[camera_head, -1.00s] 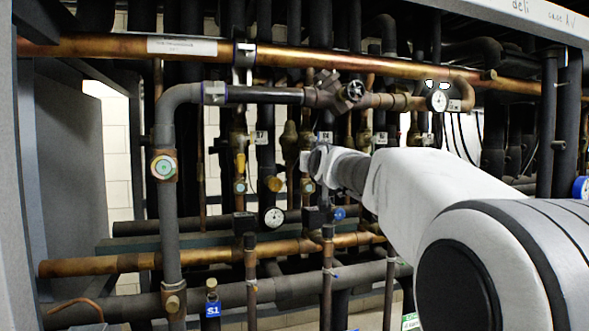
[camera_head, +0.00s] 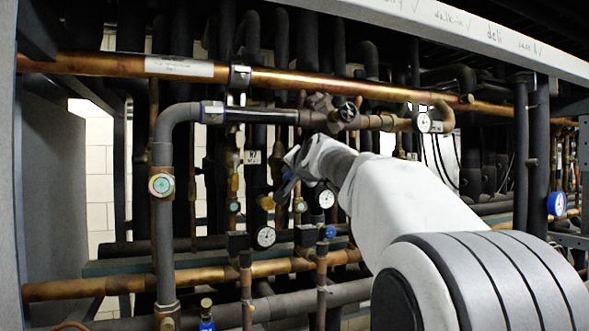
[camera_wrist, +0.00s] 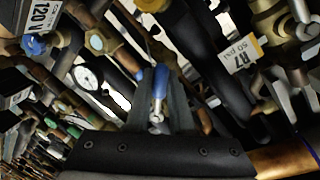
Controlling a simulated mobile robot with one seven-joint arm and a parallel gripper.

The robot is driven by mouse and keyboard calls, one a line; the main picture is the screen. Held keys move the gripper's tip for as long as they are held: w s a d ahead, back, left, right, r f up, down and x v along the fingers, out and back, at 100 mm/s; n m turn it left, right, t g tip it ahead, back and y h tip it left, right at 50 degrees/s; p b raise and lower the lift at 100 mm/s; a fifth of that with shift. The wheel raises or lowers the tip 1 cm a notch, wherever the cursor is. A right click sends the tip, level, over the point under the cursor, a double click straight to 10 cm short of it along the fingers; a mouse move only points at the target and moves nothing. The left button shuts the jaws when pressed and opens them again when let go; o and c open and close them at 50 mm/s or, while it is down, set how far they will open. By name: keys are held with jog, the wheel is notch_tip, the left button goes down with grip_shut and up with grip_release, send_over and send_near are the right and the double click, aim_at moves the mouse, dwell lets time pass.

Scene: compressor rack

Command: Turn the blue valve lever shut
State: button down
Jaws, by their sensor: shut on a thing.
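The blue valve lever (camera_wrist: 160,84) shows in the wrist view between the two dark fingers of my gripper (camera_wrist: 158,76). The fingers are shut on it, one along each side. Its pivot end shows as bright metal nearer the wrist. In the head view my gripper (camera_head: 284,182) is in among the vertical pipes, below the copper cross-pipe. The lever cannot be made out there, and my wrist and forearm cover part of that area.
Copper pipe (camera_head: 340,85) crosses above my gripper. A round gauge (camera_head: 265,236) is below it and another gauge (camera_head: 326,198) is to its right. A blue knob (camera_wrist: 36,45) and a tagged pipe (camera_wrist: 240,57) flank the fingers in the wrist view. Room is tight.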

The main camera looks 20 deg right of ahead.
jog(key=r+m+p, duration=0.1)
jog(key=m, duration=0.1)
jog(key=a+r+m+y+p, duration=0.1)
jog(key=shift+m+p, duration=0.3)
jog(key=shift+m, duration=0.1)
jog(key=shift+a+r+m+y+p, duration=0.1)
jog(key=shift+r+m+y+p, duration=0.3)
jog(key=shift+m, duration=0.4)
jog(key=shift+r+m+y+p, duration=0.25)
jog(key=shift+m+p, duration=0.25)
jog(key=shift+m, duration=0.3)
jog(key=c, duration=0.8)
grip_release()
jog(key=shift+s, duration=0.1)
